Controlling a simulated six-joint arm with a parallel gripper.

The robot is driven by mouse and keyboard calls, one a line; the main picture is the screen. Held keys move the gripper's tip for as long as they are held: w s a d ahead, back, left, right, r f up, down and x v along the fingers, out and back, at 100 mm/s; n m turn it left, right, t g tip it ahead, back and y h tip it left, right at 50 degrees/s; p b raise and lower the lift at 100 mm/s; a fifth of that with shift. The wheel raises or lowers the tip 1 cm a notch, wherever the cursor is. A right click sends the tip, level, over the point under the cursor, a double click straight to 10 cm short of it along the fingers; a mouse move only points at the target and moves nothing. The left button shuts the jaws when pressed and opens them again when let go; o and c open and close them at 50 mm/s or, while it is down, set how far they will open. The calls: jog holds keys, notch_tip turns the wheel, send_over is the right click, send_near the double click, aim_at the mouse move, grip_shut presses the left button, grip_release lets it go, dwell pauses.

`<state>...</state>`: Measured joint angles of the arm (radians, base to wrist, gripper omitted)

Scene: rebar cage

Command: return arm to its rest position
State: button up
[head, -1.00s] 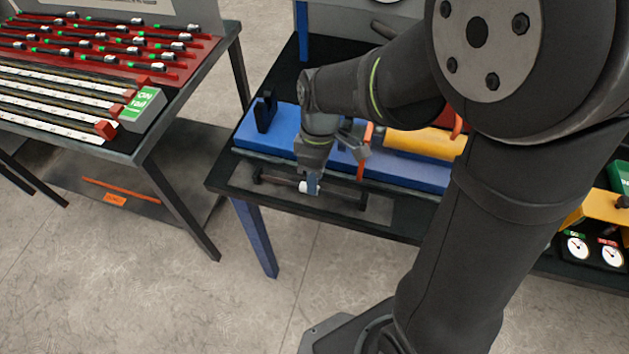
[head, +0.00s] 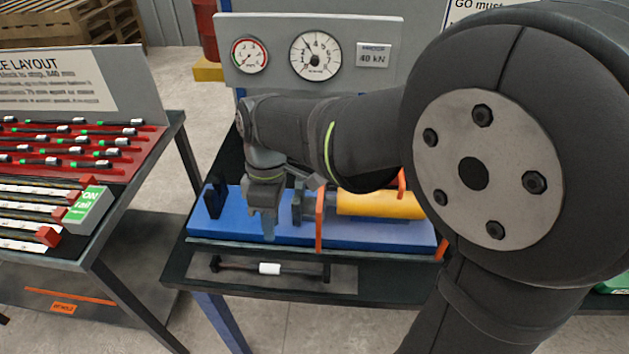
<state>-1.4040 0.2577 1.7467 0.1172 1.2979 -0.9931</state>
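My gripper (head: 268,222) hangs pointing down over the blue bed of the press bench (head: 228,230), between a black upright block on the left and an orange guard. No object shows in it, but its fingers are small and seen edge-on, so I cannot tell whether they are open or shut. My arm reaches in from the right and fills much of the right side. A short dark bar with a white sleeve (head: 270,268) lies on the grey strip at the bench's front edge, apart from the gripper.
A yellow cylinder (head: 378,204) and orange guards (head: 320,222) stand right of the gripper. Behind are a gauge panel (head: 385,68) with two dials and a "40 kN" label. A table with a red rack (head: 85,170) of bars stands left. Floor shows between the tables.

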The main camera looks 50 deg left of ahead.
aim_at(275, 266)
jog(key=f, duration=0.3)
jog(key=s+d+f, duration=0.1)
jog(key=f, duration=0.7)
jog(key=shift+s+d+f, duration=0.15)
jog(key=shift+s+d, duration=0.15)
jog(key=shift+r, duration=1.65)
jog(key=shift+f, duration=0.1)
